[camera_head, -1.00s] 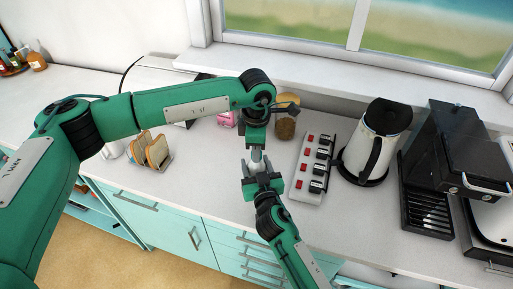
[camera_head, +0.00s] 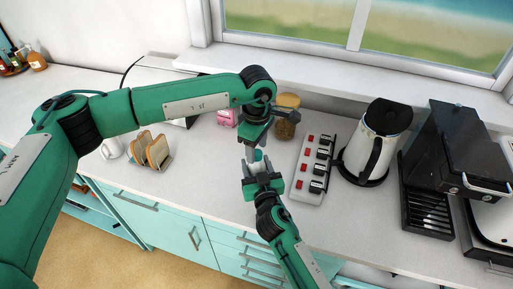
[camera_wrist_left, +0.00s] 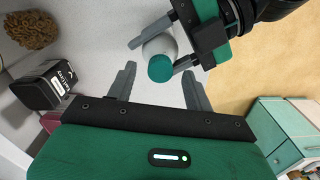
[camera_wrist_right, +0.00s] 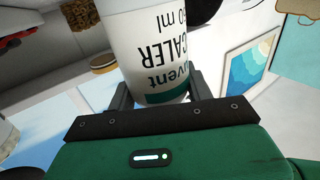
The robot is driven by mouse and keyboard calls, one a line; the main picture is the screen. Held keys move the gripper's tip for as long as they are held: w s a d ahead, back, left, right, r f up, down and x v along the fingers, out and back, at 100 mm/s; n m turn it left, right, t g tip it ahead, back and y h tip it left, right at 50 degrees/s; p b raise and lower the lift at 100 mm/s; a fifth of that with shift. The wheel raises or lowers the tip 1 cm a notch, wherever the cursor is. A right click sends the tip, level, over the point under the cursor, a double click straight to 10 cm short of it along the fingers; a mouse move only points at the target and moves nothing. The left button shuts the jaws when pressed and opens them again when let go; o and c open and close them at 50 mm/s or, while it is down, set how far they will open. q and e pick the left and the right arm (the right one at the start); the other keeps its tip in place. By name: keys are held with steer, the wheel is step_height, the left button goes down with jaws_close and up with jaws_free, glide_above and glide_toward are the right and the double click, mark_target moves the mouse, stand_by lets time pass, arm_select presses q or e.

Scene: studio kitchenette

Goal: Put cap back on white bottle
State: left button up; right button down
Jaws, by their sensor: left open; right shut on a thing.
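The white bottle (camera_wrist_left: 168,44) is upright-looking between the fingers of my right gripper (camera_wrist_right: 158,96), with dark print and a teal band on its side. In the left wrist view, a round teal cap (camera_wrist_left: 160,69) shows at the bottle's end and appears to sit on it. How firmly it is seated cannot be told. My right gripper also shows in the head view (camera_head: 262,172), shut on the bottle above the counter. My left gripper (camera_wrist_left: 160,85) is open and empty, its fingers close to the capped end. In the head view, the left gripper hides much of the bottle.
A power strip with red switches (camera_head: 301,181) and a kettle (camera_head: 358,149) stand right of my grippers. A jar (camera_head: 286,122) and a pink item (camera_head: 227,118) are behind. A toast rack (camera_head: 159,153) is left, with clear counter between.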

arm_select(q)
step_height(320, 180, up, 11)
stand_by(0.3)
arm_select(e)
steer(key=c, duration=0.5)
jaws_free()
steer(key=shift+s, duration=0.1)
steer(key=shift+s+f, duration=0.15)
steer(key=shift+s, duration=0.1)
arm_select(q)
step_height(320, 180, down, 4)
steer(key=b, duration=0.4)
arm_select(e)
steer(key=v, duration=1.3)
arm_select(q)
steer(key=shift+f, duration=0.1)
arm_select(e)
steer(key=shift+s, duration=0.1)
